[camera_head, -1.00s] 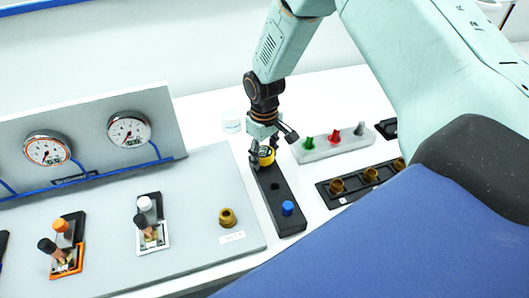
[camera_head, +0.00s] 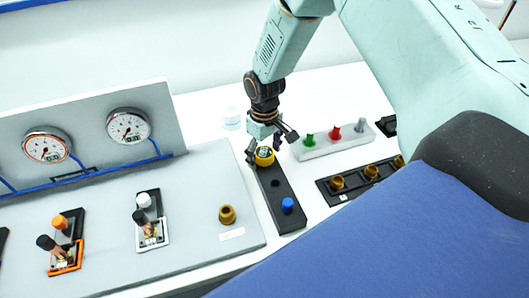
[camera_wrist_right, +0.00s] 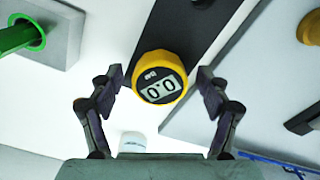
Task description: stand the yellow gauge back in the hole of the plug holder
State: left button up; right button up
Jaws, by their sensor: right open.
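The yellow gauge (camera_head: 264,156) stands at the far end of the black plug holder (camera_head: 287,217). In the right wrist view the gauge (camera_wrist_right: 160,78) shows its round display reading 0.0, and it seems to sit in the holder's end; the hole under it is hidden. My right gripper (camera_head: 264,150) is open around the gauge. In the right wrist view its two fingers (camera_wrist_right: 158,90) are spread on either side, with a gap to the gauge on both sides. The holder also has an empty middle hole (camera_head: 275,183) and a blue plug (camera_head: 287,206) at its near end. My left gripper is not seen.
A grey block (camera_head: 345,143) with green, red and grey plugs stands right of the holder. A black strip (camera_head: 345,187) with brass fittings lies nearer. A grey panel (camera_head: 190,190) with a brass fitting (camera_head: 227,215) is on the left. A white jar (camera_head: 231,118) stands behind.

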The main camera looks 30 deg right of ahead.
aim_at(265, 152)
notch_tip(265, 152, up, 12)
dwell(0.6)
notch_tip(265, 152, down, 12)
jog(key=shift+r, duration=0.4)
dwell(0.4)
